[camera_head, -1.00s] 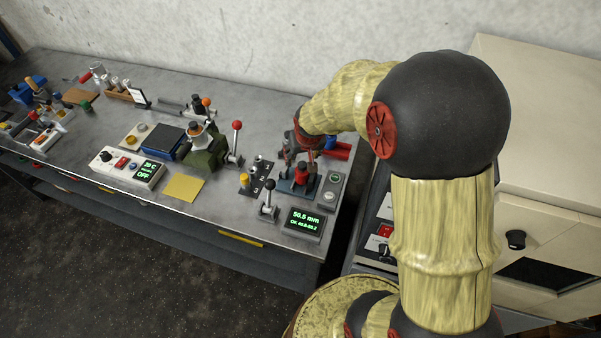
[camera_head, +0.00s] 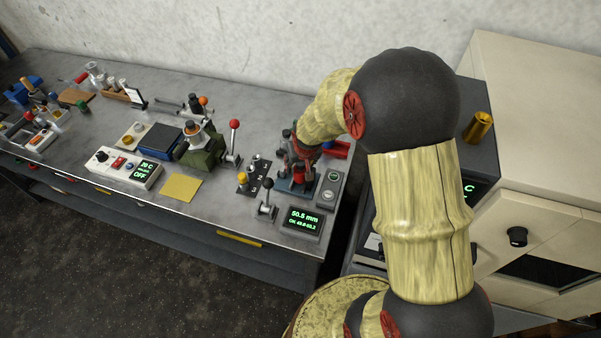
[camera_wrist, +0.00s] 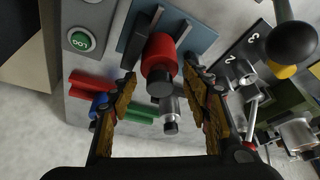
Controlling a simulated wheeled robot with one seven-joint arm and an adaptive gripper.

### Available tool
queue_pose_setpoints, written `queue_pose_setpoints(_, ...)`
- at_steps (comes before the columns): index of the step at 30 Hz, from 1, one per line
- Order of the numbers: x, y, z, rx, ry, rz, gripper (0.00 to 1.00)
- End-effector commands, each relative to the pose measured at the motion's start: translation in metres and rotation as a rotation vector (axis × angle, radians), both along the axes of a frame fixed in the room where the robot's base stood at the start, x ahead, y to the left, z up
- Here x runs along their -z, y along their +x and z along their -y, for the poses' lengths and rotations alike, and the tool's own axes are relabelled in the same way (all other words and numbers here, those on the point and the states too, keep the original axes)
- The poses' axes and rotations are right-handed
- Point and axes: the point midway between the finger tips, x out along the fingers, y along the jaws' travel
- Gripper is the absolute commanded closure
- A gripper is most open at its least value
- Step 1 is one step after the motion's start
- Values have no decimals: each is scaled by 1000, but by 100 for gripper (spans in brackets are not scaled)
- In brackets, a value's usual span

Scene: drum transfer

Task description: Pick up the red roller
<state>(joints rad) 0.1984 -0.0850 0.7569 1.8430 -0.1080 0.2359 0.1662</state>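In the wrist view, red cylinders (camera_wrist: 92,84) lie on the bench beside a blue one (camera_wrist: 98,105) and a green one (camera_wrist: 138,115). The red also shows right of my wrist in the head view (camera_head: 336,149). Another red cylinder with a dark end (camera_wrist: 158,58) stands on a blue-grey fixture (camera_wrist: 198,38). I cannot tell which is the red roller. My gripper (camera_wrist: 160,74) is open, its two fingers apart on either side of that fixture's cylinder, with no grip visible. In the head view my wrist partly hides the fixture (camera_head: 290,187).
A small display (camera_head: 303,219) and a black-knobbed lever (camera_head: 267,198) stand near the fixture. A red-knobbed lever (camera_head: 234,138) and a green device (camera_head: 203,153) are to the left. A brass cylinder (camera_head: 478,127) sits on a dark unit at right. The yellow pad (camera_head: 181,188) lies flat.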

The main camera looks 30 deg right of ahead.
Motion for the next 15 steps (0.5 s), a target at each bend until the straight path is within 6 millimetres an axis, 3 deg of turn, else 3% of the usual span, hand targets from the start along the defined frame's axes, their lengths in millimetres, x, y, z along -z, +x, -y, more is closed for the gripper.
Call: queue_pose_setpoints(15,0,0,0,0,0,0,83)
